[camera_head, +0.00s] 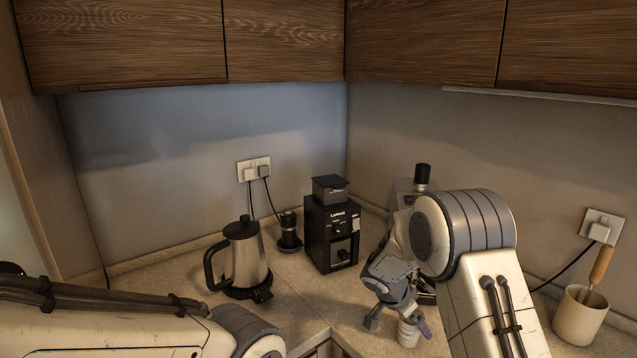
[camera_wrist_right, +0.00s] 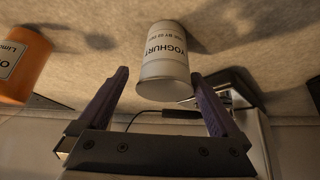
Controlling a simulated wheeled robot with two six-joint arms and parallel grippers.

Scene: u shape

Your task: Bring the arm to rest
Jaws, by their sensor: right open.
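My right arm (camera_head: 478,270) reaches over the counter in the head view. Its gripper (camera_head: 398,324) is low over the counter, with its fingers spread. A small white tub (camera_head: 408,334) stands at the fingers, partly hidden by them. In the right wrist view the tub, labelled "YOGHURT" (camera_wrist_right: 166,60), shows upside down just beyond the open gripper (camera_wrist_right: 160,76), between the lines of the two fingers, with gaps at both sides. My left arm (camera_head: 110,325) lies across the lower left of the head view; its gripper is out of the picture.
An orange container (camera_wrist_right: 22,62) stands beside the tub in the wrist view. A steel kettle (camera_head: 246,258), a black grinder (camera_head: 331,235) and a small dark jar (camera_head: 288,232) stand at the back. A cream crock (camera_head: 580,316) is at the right. Wooden cupboards (camera_head: 420,40) hang above.

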